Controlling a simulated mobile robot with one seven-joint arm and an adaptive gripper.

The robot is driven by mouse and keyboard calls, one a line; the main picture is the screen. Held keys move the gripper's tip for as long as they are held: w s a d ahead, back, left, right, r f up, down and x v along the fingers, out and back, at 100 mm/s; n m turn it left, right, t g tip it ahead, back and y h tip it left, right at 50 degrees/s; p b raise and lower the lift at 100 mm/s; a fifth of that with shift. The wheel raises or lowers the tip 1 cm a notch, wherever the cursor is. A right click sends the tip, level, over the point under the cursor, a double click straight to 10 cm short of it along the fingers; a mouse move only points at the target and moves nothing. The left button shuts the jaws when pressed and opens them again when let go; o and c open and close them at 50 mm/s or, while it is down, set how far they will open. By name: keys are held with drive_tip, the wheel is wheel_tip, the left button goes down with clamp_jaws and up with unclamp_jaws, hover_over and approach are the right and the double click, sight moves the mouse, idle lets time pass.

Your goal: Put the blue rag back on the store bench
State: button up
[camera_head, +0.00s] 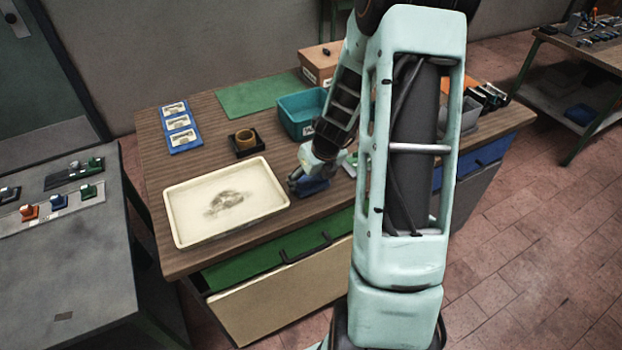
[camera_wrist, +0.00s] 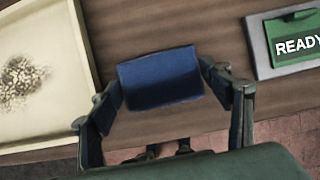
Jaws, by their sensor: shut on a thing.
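The blue rag (camera_wrist: 160,80) is between the two fingers of my gripper (camera_wrist: 165,85) in the wrist view, and the fingers are shut on it. In the head view the rag (camera_head: 312,187) shows as a small blue patch below my gripper (camera_head: 298,182), at the wooden bench (camera_head: 150,150), just right of the cream tray. I cannot tell whether the rag touches the bench top. My arm hides part of this bench. Which surface is the store bench is not marked in view.
The cream tray (camera_head: 185,222) with a dark smudge lies left of my gripper. A green READY sign (camera_wrist: 297,45) lies to the right. A teal bin (camera_head: 290,125), a dark holder (camera_head: 248,150) and a blue card board (camera_head: 180,135) stand behind. Other benches are left (camera_head: 80,260) and far right (camera_head: 540,95).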

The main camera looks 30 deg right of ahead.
drive_tip(key=shift+f, duration=0.2)
drive_tip(key=o, duration=1.1)
drive_tip(key=shift+r, duration=0.45)
drive_tip(key=p+v, duration=0.1)
drive_tip(key=v, duration=1)
drive_tip(key=shift+s+r, duration=0.2)
drive_tip(key=shift+s, duration=0.05)
drive_tip(key=shift+w, duration=0.1)
